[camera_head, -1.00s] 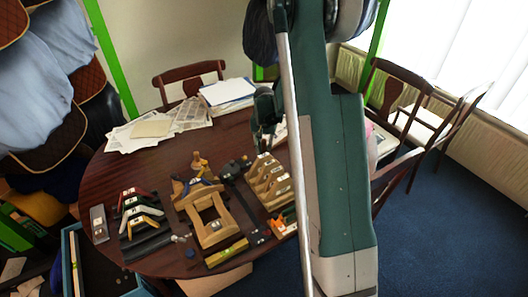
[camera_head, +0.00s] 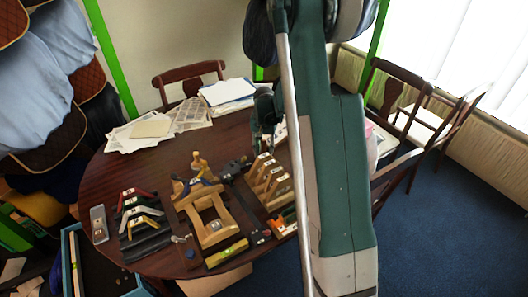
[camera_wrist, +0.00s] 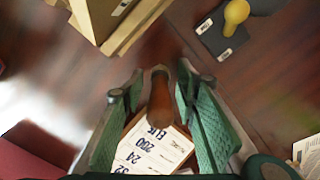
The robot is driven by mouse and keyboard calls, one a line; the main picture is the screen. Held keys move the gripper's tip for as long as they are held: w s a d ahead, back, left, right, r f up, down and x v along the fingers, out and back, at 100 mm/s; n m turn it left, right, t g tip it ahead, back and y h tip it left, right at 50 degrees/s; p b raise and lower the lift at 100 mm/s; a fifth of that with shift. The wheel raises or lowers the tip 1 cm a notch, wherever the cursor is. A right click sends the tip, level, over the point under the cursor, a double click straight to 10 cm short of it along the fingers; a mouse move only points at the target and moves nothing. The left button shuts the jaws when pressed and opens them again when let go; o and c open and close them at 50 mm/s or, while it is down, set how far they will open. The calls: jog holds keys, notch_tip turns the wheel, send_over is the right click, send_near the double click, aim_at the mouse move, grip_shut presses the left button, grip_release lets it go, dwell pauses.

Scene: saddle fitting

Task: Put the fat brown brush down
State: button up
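In the wrist view, the fat brown brush (camera_wrist: 160,98) is between the two green fingers of my gripper (camera_wrist: 160,82). In the head view, my gripper (camera_head: 265,115) is above the right back part of the table (camera_head: 130,180), and the brush cannot be made out there.
A wooden rack (camera_head: 268,178) stands below my gripper, with a wooden frame (camera_head: 212,222) to its left. Coloured angled pieces (camera_head: 138,212) lie further left. Papers (camera_head: 190,115) cover the back edge.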

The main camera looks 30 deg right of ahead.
aim_at(263, 141)
notch_tip(263, 141, up, 12)
jog(key=shift+r+p, duration=0.1)
jog(key=shift+p, duration=0.6)
dwell(0.5)
jog(key=shift+s+a+r, duration=0.2)
jog(key=shift+a+r, duration=0.2)
jog(key=shift+r, duration=0.1)
jog(key=s+a+r+n+t, duration=0.2)
jog(key=s+a+r, duration=0.5)
jog(key=a+r, duration=0.15)
jog(key=s+a+r+n+t, duration=0.1)
jog(key=s+a+r+n, duration=0.1)
jog(key=s+a+r, duration=0.65)
jog(key=s+a+r+n+t, duration=0.1)
jog(key=s+a, duration=0.3)
jog(key=s, duration=0.5)
jog(key=s+a+r+n+t, duration=0.2)
jog(key=s+a+n+t, duration=0.1)
jog(key=s, duration=0.6)
jog(key=shift+s+a+n, duration=0.15)
jog(key=shift+a+n, duration=0.35)
jog(key=shift+a, duration=0.6)
